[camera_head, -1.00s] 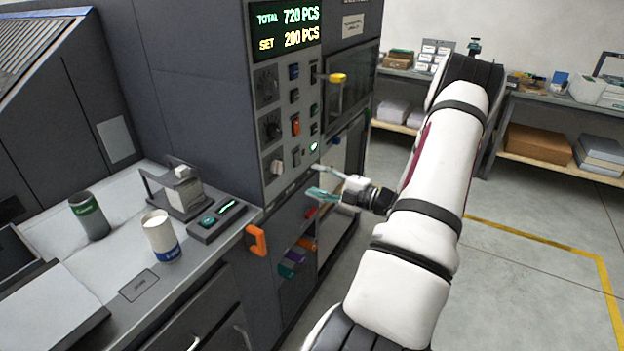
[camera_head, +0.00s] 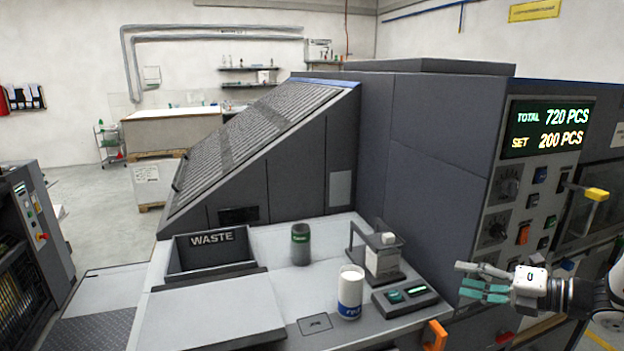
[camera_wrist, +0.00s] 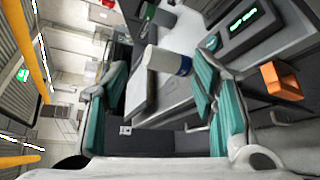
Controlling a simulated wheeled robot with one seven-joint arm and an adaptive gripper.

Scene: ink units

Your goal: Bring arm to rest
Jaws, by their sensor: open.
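My gripper (camera_head: 472,281) is at the right of the head view, in front of the press's control panel (camera_head: 520,190). Its teal-padded fingers point left toward the worktop. In the wrist view my gripper (camera_wrist: 160,105) has its two fingers spread wide with nothing between them. Most of my arm is outside the head view; only the wrist end shows at the right edge.
On the worktop (camera_head: 240,318) stand a white and blue can (camera_head: 350,292), a dark can with a green band (camera_head: 300,244), a small stand (camera_head: 384,258) and a WASTE bin (camera_head: 210,240). An orange handle (camera_head: 435,336) juts from its front. Open floor (camera_head: 95,205) lies at the left.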

